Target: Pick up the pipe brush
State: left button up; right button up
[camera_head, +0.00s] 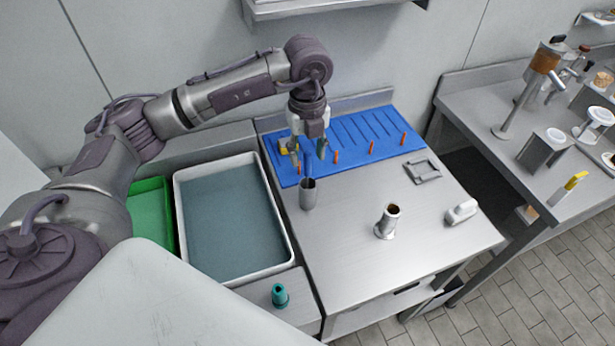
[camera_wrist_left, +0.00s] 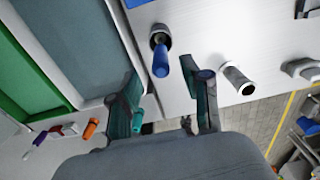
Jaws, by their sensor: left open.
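A brush with a blue handle, which looks like the pipe brush (camera_head: 307,166), stands in a grey metal cup (camera_head: 308,196) on the steel table. Only its blue handle shows; its lower part is hidden in the cup. In the left wrist view the blue handle (camera_wrist_left: 160,62) points up toward the camera from the cup (camera_wrist_left: 158,34). My left gripper (camera_head: 308,148) is above the cup, its fingers pointing down. It is open and empty. In the left wrist view the handle is ahead of the gap between the fingers (camera_wrist_left: 165,92). My right gripper is not in view.
A blue mat (camera_head: 350,140) with orange pegs lies behind the cup. A white-rimmed basin (camera_head: 289,262) is left of it. A metal cylinder (camera_head: 387,222), a white object (camera_head: 461,212) and a grey frame (camera_head: 422,171) are to the right. A teal piece (camera_head: 280,296) stands in front.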

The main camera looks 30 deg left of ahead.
aim_at(308, 166)
pick_arm(q)
jog(key=shift+w+f+p, duration=0.1)
jog(key=shift+f+p, duration=0.45)
jog(key=f+p, duration=0.1)
jog(key=f, duration=0.2)
jog(key=shift+w+a+f+p, duration=0.2)
jog(key=shift+f+p, duration=0.1)
jog(key=shift+p, duration=0.1)
jog(key=shift+f, duration=0.4)
jog(key=shift+c, duration=0.5)
jog(key=shift+d, duration=0.1)
jog(key=c, duration=0.8)
grip_shut()
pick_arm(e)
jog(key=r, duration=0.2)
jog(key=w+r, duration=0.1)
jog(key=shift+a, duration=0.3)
